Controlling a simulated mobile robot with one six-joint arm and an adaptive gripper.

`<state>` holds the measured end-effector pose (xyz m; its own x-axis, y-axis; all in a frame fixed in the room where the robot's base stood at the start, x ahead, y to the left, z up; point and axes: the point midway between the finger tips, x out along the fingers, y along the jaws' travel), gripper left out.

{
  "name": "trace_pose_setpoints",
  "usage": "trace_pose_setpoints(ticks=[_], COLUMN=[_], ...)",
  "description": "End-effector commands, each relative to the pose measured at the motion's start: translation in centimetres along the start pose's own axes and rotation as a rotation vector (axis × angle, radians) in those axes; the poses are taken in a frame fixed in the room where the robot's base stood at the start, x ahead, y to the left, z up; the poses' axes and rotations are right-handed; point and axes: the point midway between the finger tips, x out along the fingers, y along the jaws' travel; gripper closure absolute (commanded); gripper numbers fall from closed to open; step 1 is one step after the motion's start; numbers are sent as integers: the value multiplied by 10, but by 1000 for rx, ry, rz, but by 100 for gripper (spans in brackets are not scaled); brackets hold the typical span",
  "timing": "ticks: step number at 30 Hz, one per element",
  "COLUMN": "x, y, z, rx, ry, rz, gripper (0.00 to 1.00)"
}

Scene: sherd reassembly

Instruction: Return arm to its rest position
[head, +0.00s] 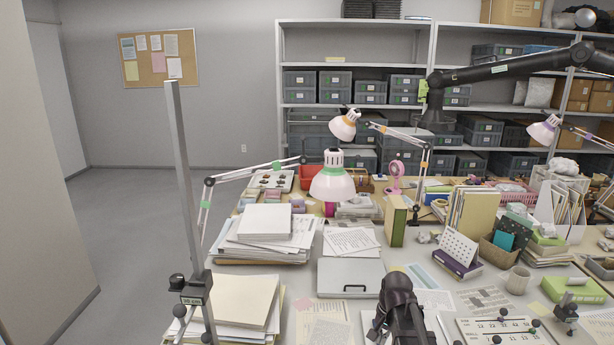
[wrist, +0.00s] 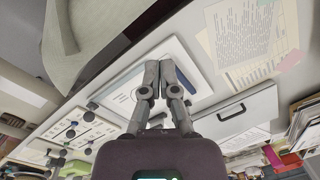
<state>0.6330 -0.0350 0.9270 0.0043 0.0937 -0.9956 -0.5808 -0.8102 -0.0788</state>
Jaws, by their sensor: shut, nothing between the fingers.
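My gripper (wrist: 159,80) shows in the wrist view with its two grey fingers together and nothing between them. It is over the desk, above a white framed sheet (wrist: 190,62). In the head view part of my arm (head: 400,305) stands at the bottom centre, and the fingertips are hard to make out there.
A grey case (head: 350,276) lies behind my arm, with paper stacks (head: 262,238) to its left. Desk lamps (head: 332,184) rise over the desks. Shelves with bins stand behind.

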Motion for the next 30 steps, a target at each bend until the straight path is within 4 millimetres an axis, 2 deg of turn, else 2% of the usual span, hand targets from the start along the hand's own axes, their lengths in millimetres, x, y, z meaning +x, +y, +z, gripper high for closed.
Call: trace_pose_setpoints(ticks=[1,6,12,18,30], x=[1,3,4,4,4], y=[5,16,25,28,27], z=[21,63,92,98,98], rx=[-79,-345,-556,-622,-621], ry=[5,18,24,25,25], rz=[11,50,83,94,93], gripper=[100,100,100,100,100])
